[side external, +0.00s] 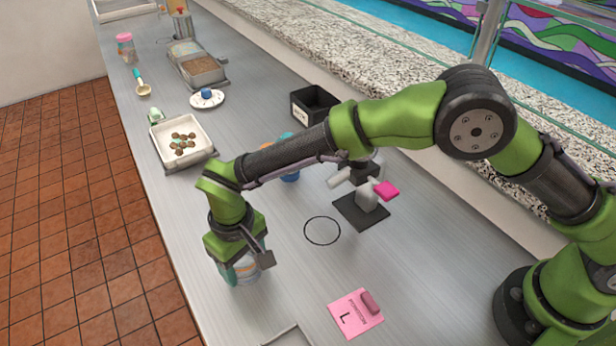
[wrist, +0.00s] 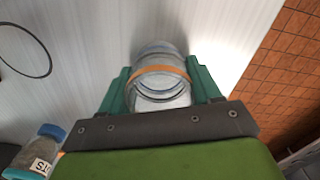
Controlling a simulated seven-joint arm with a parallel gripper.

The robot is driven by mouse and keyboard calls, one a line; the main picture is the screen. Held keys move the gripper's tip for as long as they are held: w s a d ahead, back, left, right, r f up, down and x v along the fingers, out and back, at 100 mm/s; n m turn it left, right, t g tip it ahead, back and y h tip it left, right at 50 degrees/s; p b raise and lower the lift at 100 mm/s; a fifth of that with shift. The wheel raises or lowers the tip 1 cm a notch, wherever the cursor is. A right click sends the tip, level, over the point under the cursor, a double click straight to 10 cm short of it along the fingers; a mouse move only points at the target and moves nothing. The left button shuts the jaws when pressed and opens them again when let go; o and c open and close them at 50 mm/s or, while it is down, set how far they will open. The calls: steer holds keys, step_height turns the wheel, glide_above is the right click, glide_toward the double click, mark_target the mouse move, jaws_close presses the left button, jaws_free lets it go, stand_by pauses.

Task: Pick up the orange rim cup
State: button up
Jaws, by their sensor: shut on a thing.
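The orange rim cup (wrist: 160,92) is a clear cup with an orange band round its rim, seen from above in the wrist view. My gripper (wrist: 160,70) has its green fingers on both sides of the cup and is shut on it. In the side external view, my gripper (side external: 247,268) points down near the counter's left edge. The cup (side external: 248,272) shows only in part between the fingers there. The cup looks upright at counter level; I cannot tell whether its base touches the counter.
A black ring outline (side external: 322,243) and a pink card (side external: 352,322) lie to the right. A dark stand with a pink part (side external: 387,190) is behind them. A tray of brown balls (side external: 207,161) and a black bin (side external: 312,103) are farther back. A blue-lidded jar (wrist: 50,131) is lower left.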

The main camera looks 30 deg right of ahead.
mark_target(245, 264)
steer(key=shift+r, duration=0.75)
step_height(245, 264, up, 2)
steer(key=shift+s+d+r, duration=0.1)
steer(key=shift+s, duration=0.05)
steer(key=s+d, duration=0.7)
steer(key=s+d+r, duration=0.1)
steer(key=s+d, duration=0.2)
steer(key=d, duration=0.1)
steer(key=shift+s+r, duration=0.1)
steer(key=shift+s, duration=0.05)
steer(key=w+d+r, duration=0.4)
steer(key=w, duration=0.6)
steer(key=w+d+r, duration=0.4)
steer(key=w, duration=0.6)
steer(key=w+d+r, duration=0.4)
steer(key=w, duration=0.6)
steer(key=s+d+r+m, duration=0.1)
steer(key=s+d, duration=0.2)
steer(key=d, duration=0.4)
steer(key=s+d+r+m, duration=0.1)
steer(key=s+d+m, duration=0.15)
steer(key=d, duration=0.45)
steer(key=s+d+f, duration=0.1)
steer(key=s, duration=1.3)
steer(key=shift+s, duration=0.25)
